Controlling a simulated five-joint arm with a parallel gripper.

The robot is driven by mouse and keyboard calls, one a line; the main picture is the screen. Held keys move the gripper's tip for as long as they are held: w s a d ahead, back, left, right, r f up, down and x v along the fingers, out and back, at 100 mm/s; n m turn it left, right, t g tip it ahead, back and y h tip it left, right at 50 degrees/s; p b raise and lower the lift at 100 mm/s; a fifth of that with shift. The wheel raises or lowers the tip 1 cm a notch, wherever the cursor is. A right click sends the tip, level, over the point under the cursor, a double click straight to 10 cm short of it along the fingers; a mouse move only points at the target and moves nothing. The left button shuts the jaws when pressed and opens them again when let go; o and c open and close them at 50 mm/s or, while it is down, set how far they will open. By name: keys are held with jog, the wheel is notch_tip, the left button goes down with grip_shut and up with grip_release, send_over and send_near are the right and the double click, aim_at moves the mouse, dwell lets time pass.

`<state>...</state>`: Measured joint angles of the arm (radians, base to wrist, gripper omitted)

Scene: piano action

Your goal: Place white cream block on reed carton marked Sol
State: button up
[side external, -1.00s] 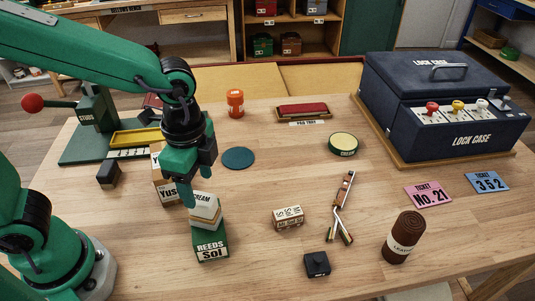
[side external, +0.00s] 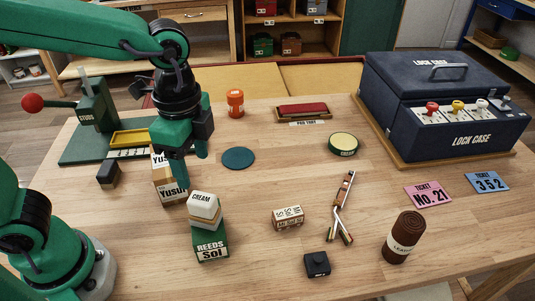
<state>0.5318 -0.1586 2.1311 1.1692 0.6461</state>
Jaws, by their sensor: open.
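The white cream block (side external: 204,206), labelled CREAM, rests on top of the green reed carton (side external: 210,242) marked REEDS Sol. The carton stands upright on the table. My gripper (side external: 190,178) is open and empty. It is above and behind the block in the picture, apart from it, in front of the carton marked Yusuf.
The carton marked Yusuf (side external: 166,178) stands behind my gripper. A teal disc (side external: 238,158) lies behind.

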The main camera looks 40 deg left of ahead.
jog(key=s+a+r+n+t, duration=0.1)
jog(key=a+n+t, duration=0.1)
jog(key=a+n, duration=0.4)
jog(key=s+a+r+n+t, duration=0.1)
jog(key=s+a+n+t, duration=0.1)
jog(key=a+n, duration=0.5)
jog(key=shift+s+a+r+n+t, duration=0.2)
jog(key=shift+a+r+n+t, duration=0.1)
jog(key=shift+a+t, duration=0.65)
